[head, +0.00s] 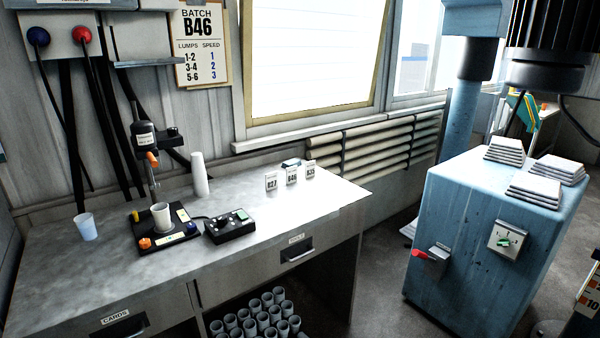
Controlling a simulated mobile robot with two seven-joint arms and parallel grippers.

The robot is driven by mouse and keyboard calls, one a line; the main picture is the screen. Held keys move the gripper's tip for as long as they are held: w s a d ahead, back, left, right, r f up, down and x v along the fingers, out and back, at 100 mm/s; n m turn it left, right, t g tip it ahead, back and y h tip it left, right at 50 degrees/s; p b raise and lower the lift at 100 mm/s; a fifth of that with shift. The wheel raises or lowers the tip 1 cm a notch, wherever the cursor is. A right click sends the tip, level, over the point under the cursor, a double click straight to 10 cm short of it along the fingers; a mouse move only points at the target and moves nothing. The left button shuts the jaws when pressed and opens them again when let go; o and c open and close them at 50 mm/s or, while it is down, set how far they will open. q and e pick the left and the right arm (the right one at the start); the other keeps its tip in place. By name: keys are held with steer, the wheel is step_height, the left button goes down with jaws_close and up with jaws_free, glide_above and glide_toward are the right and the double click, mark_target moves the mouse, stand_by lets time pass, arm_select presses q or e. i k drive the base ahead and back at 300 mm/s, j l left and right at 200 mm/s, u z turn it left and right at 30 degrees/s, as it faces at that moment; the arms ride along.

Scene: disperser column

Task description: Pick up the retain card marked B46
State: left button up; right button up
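The retain card marked B46 (291,175) stands upright on the workbench, in the middle of a short row of three small white cards. Card B27 (271,182) stands to its left. A third card (310,168) stands to its right; its small print looks like B35. A small dark-and-pale object (291,163) sits just behind the B46 card and seems to touch or overlap its top edge; I cannot tell which. Neither of my grippers shows in the head view.
The workbench (330,198) is clear around the cards. A black control box (230,226), a stand with a cup (161,215), a stack of white cups (200,175) and a clear cup (86,227) stand left. A blue machine cabinet (460,220) stands right, across open floor.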

mark_target(291, 174)
steer(key=i+l+z, duration=0.1)
steer(key=i+l, duration=0.2)
steer(key=i, duration=0.3)
steer(key=i+l+z, duration=0.15)
steer(key=i, duration=0.45)
steer(key=i+l+z, duration=0.1)
steer(key=i+l, duration=0.15)
steer(key=i, duration=0.35)
